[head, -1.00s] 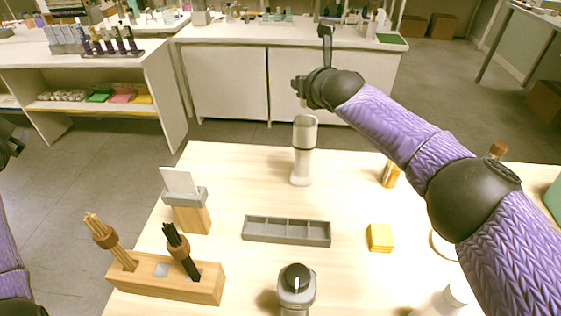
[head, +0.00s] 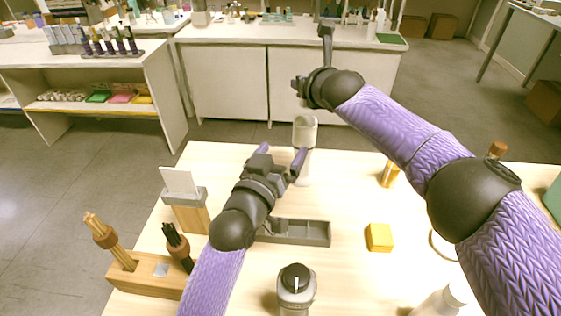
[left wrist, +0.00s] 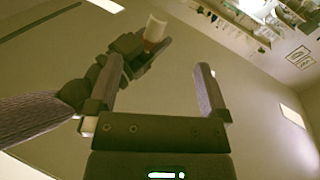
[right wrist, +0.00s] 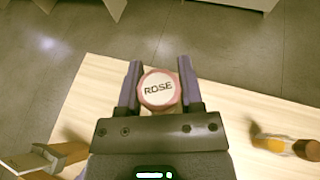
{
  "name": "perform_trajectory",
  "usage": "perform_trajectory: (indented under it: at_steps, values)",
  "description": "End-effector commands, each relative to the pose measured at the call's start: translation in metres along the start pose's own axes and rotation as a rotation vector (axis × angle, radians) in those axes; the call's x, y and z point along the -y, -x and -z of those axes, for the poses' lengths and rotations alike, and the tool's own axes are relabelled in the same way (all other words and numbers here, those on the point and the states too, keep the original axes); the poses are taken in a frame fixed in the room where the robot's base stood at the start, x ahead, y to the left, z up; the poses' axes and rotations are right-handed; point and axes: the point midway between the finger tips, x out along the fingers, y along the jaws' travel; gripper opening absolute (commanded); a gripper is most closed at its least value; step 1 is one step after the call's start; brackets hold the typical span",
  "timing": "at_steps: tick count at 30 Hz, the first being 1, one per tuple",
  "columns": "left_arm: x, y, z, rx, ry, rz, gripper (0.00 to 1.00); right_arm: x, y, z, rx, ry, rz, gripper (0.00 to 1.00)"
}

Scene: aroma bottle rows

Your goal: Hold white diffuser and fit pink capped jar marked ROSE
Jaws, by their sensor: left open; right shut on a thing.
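The white diffuser (head: 305,130) stands upright at the table's far edge in the head view, a pale cylinder partly hidden by a finger of my left gripper. My left gripper (head: 282,153) is open, just left of and in front of the diffuser; nothing shows between its fingers in the left wrist view (left wrist: 160,68). My right gripper (right wrist: 160,66) is shut on a jar with a pink-rimmed cap marked ROSE (right wrist: 158,89). It is raised beyond the diffuser; the jar is hidden in the head view but shows in the left wrist view (left wrist: 155,30).
A grey compartment tray (head: 310,233) lies mid-table, partly under my left arm. A yellow block (head: 379,237), an amber bottle (head: 390,174) and a grey black-topped container (head: 296,290) stand around it. A wooden stick holder (head: 140,276) and card stand (head: 187,208) are left.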

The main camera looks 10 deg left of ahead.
Motion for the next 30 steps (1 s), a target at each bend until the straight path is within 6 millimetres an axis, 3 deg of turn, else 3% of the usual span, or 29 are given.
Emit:
perform_trajectory:
  at_steps: [3,6,18,24,30]
  values:
    - [0.006,-0.005,-0.023,0.039,-0.17,0.007,1.0,0.0,0.0,0.0,0.0,0.0,0.0,0.0]
    - [0.008,-0.011,-0.029,0.05,-0.227,0.008,1.0,0.0,0.0,0.0,0.0,0.0,0.0,0.0]
    - [0.009,-0.097,-0.03,0.048,-0.234,0.008,1.0,0.0,0.0,0.0,0.0,0.0,0.0,0.0]
    - [0.008,-0.119,-0.033,0.049,-0.231,0.005,1.0,0.0,0.0,0.0,0.0,0.0,0.0,0.0]
    - [0.01,-0.126,-0.033,0.049,-0.232,0.009,1.0,0.0,0.0,0.0,0.0,0.0,0.0,0.0]
